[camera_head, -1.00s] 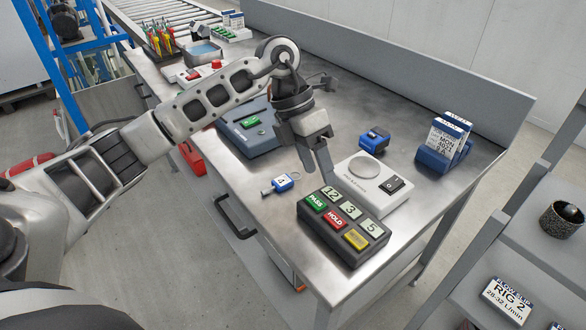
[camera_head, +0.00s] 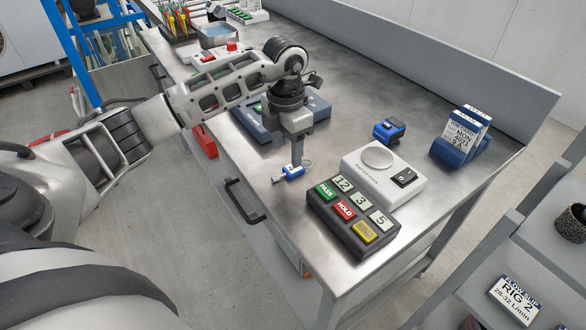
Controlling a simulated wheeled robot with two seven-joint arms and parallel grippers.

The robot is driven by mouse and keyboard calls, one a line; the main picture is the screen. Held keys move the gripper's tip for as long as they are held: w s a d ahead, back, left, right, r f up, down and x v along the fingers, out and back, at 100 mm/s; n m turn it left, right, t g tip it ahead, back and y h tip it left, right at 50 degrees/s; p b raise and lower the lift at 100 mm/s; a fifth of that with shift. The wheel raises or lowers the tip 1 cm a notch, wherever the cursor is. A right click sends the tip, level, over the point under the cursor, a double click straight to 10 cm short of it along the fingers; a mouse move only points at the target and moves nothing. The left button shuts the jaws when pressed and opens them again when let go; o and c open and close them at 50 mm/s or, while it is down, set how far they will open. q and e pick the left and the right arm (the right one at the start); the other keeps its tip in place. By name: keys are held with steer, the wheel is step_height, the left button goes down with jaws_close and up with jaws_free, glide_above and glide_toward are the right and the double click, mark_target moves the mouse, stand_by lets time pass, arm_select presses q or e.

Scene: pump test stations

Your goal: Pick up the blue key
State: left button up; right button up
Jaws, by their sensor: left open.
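The blue key (camera_head: 292,173), with a blue head, a metal shaft pointing left and a thin ring on its right, lies on the steel bench near the front edge. My left gripper (camera_head: 297,160) points down directly over the key, and its finger covers part of the key's head. The gripper is open. I cannot tell whether its fingertips touch the key or hover just above it. My right gripper is not in view.
A dark button box (camera_head: 350,222) and a white scale (camera_head: 382,170) stand right of the key. A blue-grey device (camera_head: 252,122) is behind my gripper. A blue block (camera_head: 389,130) and card holder (camera_head: 457,150) stand farther right. Bare steel lies between them.

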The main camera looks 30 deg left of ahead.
mark_target(289, 169)
arm_select(q)
steer(key=f, duration=0.3)
steer(key=shift+s+d+f+p, duration=0.15)
steer(key=shift+d+f+p, duration=0.15)
steer(key=shift+d+f, duration=0.05)
steer(key=shift+f, duration=0.65)
steer(key=c, duration=1.1)
steer(key=shift+o, duration=0.2)
steer(key=shift+r, duration=0.15)
steer(key=shift+r, duration=0.3)
step_height(289, 169, up, 2)
steer(key=shift+b, duration=0.35)
steer(key=s+d+r, duration=0.8)
steer(key=s+r, duration=0.2)
steer(key=s, duration=0.1)
steer(key=shift+d, duration=0.35)
